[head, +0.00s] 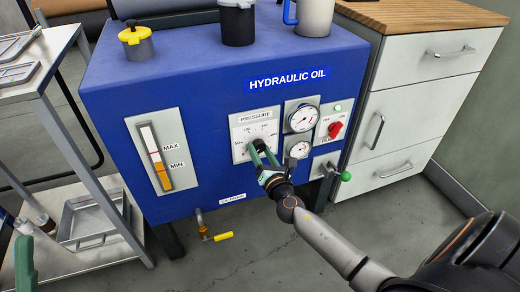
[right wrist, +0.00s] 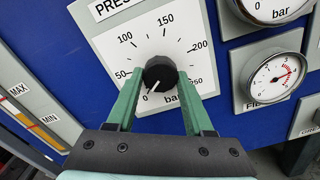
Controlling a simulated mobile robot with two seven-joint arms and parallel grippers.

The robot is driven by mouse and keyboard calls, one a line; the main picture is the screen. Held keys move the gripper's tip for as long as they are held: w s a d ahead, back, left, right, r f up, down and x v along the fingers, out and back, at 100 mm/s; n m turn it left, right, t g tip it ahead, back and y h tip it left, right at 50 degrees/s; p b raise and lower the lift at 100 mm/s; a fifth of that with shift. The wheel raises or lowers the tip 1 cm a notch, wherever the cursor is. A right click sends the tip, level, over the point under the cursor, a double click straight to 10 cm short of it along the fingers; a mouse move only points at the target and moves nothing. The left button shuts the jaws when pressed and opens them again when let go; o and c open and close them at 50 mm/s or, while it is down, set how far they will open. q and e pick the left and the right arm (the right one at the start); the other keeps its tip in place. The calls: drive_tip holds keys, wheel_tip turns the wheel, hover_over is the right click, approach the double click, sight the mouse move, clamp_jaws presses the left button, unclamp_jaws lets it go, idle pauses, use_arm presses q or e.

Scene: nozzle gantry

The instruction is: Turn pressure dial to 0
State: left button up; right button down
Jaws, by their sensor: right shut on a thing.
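The pressure dial is a black knob (right wrist: 160,72) on a white scale plate (right wrist: 187,38) marked from 0 to 250 bar. In the right wrist view its white pointer mark points down and left, close to the 0. In the head view the pressure panel (head: 243,131) is on the blue cabinet front, and the fingers largely hide the knob. My right gripper (head: 258,148) is shut on the knob, with one green finger on each side in the right wrist view (right wrist: 160,78). Only a green piece of my left gripper (head: 25,262) shows at the lower left edge; its jaw state is unclear.
Two round gauges (head: 303,118) and a red switch (head: 335,129) sit just right of the dial. A green-ended lever (head: 345,176) sticks out below them. A yellow-handled drain valve (head: 222,236) is low on the cabinet. A metal cart (head: 60,130) stands left, white drawers (head: 425,100) right.

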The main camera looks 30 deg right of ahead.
drive_tip(key=shift+r+n, duration=0.15)
drive_tip(key=shift+n, duration=0.85)
drive_tip(key=shift+c, duration=1.5)
unclamp_jaws()
drive_tip(key=p+v, duration=0.1)
drive_tip(key=v, duration=1.1)
drive_tip(key=shift+s, duration=0.25)
drive_tip(key=shift+a, duration=0.1)
